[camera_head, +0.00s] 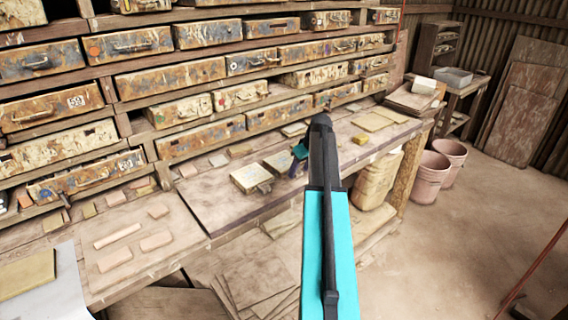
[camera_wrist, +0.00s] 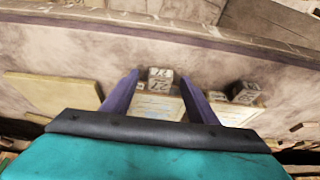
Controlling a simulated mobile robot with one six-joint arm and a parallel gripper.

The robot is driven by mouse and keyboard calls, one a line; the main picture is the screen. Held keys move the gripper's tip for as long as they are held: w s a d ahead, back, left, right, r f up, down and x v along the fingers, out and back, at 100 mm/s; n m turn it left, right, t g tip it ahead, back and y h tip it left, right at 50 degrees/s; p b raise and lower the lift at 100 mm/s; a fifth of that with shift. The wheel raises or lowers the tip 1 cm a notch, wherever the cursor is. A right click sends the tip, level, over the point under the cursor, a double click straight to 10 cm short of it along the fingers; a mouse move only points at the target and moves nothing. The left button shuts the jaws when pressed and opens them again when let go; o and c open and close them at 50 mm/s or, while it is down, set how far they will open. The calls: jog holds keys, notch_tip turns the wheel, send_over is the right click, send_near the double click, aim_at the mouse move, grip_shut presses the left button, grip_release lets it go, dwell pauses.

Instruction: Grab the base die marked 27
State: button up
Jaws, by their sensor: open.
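In the wrist view a small grey block die (camera_wrist: 160,80) with dark marks lies between my fingertips. The marks look like a two-digit number, possibly 27, but are too blurred to read surely. A pale plate (camera_wrist: 158,107) adjoins it. A second marked die (camera_wrist: 243,92) stands to the right, outside the fingers, by another pale plate (camera_wrist: 233,113). My gripper (camera_wrist: 160,77) is open, with a purple finger on each side of the first die; contact cannot be told. In the head view my gripper (camera_head: 299,156) is low over the bench, beside two cream blocks (camera_head: 249,178) (camera_head: 281,163), partly hidden by my arm.
The wooden bench (camera_head: 215,205) runs below a wall of drawers (camera_head: 205,136). Small tiles (camera_head: 156,240) lie at the bench's left, and flat boards (camera_head: 375,121) lie at its right. Pinkish buckets (camera_head: 431,175) stand on open floor to the right.

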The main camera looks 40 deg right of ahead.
jog(key=shift+w+f, duration=0.2)
jog(key=shift+f, duration=0.3)
jog(key=shift+r, duration=0.1)
grip_shut()
